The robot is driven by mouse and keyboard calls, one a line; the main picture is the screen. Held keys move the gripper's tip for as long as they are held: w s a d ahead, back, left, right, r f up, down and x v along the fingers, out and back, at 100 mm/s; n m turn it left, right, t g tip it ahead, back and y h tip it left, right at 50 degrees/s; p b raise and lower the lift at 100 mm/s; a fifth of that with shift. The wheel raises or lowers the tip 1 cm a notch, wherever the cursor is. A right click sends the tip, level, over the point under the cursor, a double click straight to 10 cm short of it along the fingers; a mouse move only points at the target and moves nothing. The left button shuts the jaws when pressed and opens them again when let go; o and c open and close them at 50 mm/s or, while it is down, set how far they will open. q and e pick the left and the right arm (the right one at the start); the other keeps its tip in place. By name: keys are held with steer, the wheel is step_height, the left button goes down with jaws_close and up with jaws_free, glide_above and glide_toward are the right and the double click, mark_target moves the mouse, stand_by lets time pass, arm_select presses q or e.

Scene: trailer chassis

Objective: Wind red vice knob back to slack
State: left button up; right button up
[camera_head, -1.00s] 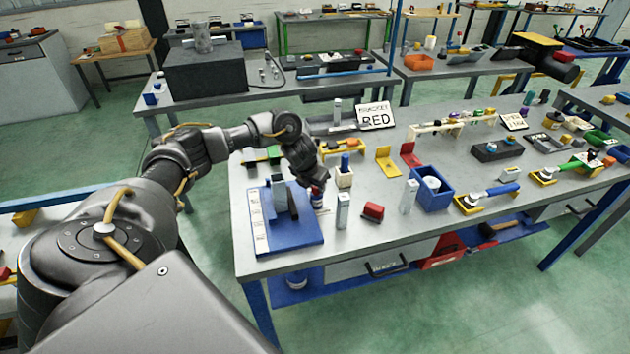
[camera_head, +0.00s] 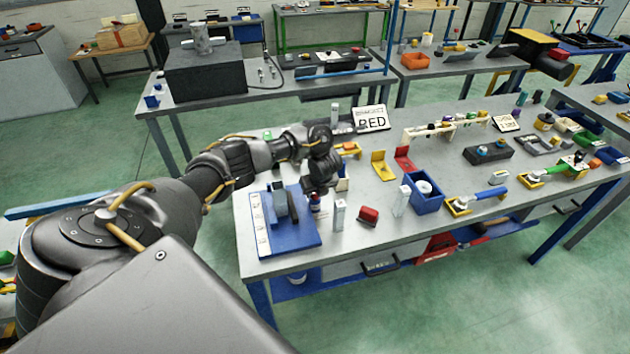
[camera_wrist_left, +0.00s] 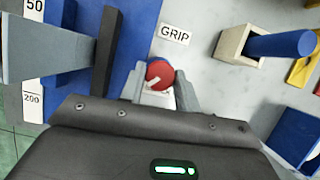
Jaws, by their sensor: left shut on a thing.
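The red knob (camera_wrist_left: 160,74) is round with a pale mark across its face, and it shows close up in the left wrist view. My left gripper (camera_wrist_left: 160,86) is shut on it, with a grey finger on either side. In the head view my left gripper (camera_head: 316,194) points down just right of the vice and mostly hides the knob. The vice has a blue base plate (camera_head: 295,238) and grey jaws (camera_head: 280,204). A white scale strip (camera_wrist_left: 33,100) with 50 and 200 runs along the base. My right gripper is not in view.
A GRIP label (camera_wrist_left: 174,32) lies beside the knob. A pale holder with a blue handle (camera_wrist_left: 280,45) stands close to the right. A RED sign (camera_head: 371,118) stands behind.

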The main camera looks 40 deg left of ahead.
arm_select(q)
steer(key=n, duration=0.2)
steer(key=n+g, duration=0.1)
steer(key=n, duration=0.1)
steer(key=shift+w+g+y, duration=0.15)
steer(key=shift+g+y, duration=0.15)
steer(key=shift+y, duration=0.1)
steer(key=shift+n+g, duration=0.7)
steer(key=shift+n, duration=1.2)
steer(key=shift+w, duration=0.1)
steer(key=o, duration=1)
